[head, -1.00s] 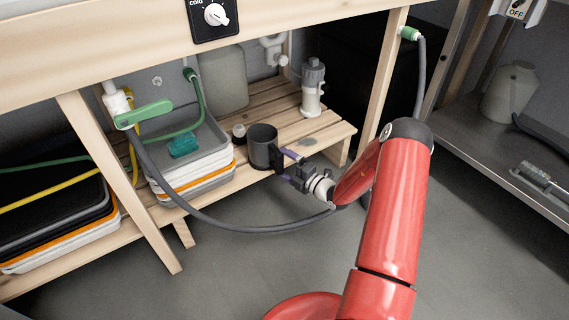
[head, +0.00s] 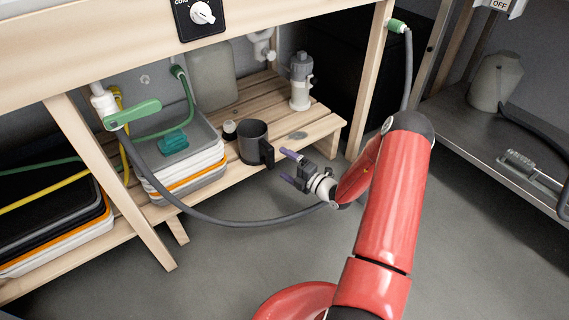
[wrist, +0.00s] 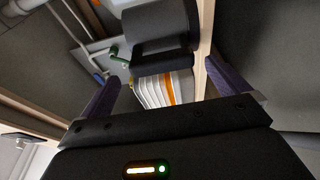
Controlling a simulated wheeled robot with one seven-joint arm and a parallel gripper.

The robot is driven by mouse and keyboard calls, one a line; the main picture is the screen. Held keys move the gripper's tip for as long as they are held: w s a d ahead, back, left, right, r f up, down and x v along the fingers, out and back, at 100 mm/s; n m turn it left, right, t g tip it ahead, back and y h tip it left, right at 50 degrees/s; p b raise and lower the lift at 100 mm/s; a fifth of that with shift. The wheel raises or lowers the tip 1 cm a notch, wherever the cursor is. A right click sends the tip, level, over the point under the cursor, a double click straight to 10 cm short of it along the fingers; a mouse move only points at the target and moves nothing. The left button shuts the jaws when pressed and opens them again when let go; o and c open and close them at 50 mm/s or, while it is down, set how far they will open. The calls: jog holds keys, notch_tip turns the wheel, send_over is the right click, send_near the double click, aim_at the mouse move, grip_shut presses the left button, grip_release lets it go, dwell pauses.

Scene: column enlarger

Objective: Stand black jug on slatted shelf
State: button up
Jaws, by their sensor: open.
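The black jug (head: 252,138) stands upright on the slatted shelf (head: 312,128), near its front edge. Its handle faces right, toward my gripper. My gripper (head: 285,166) is open and empty, just to the right of the handle and apart from it. In the wrist view the jug (wrist: 155,27) is ahead, beyond and between the purple fingers of my gripper (wrist: 158,80).
Stacked trays (head: 190,170) with a teal item (head: 173,141) sit left of the jug. A small dark bottle (head: 229,130) stands close behind it. A grey-white cylinder (head: 300,82) stands farther back on the shelf. A grey hose (head: 235,221) loops in front.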

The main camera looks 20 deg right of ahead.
jog(key=shift+s+d, duration=0.35)
jog(key=shift+s, duration=0.2)
jog(key=v, duration=0.7)
jog(key=shift+s+d+p, duration=0.2)
jog(key=shift+s+p, duration=0.15)
jog(key=shift+p, duration=0.1)
jog(key=s+a+r+n+g+p, duration=0.1)
jog(key=s+a+r+n+g, duration=0.3)
jog(key=r+n, duration=0.35)
jog(key=s+a+r+n+g+y+p, duration=0.1)
jog(key=s+a+r+n+g, duration=0.2)
jog(key=a+r+n+g, duration=0.45)
jog(key=s+a+r+n+g+p, duration=0.1)
jog(key=s+a+r+n+g, duration=0.2)
jog(key=r+n, duration=0.5)
jog(key=s+d+r+n+t+h+p, duration=0.1)
jog(key=s+r+n+h, duration=0.4)
jog(key=n, duration=0.7)
jog(key=s+d+r+n+t+h+p, duration=0.1)
jog(key=s+r+n+t+h, duration=0.3)
jog(key=s+r+n, duration=0.6)
jog(key=shift+s+n+h+p, duration=0.5)
jog(key=shift+n+h+p, duration=0.3)
jog(key=shift+n, duration=0.4)
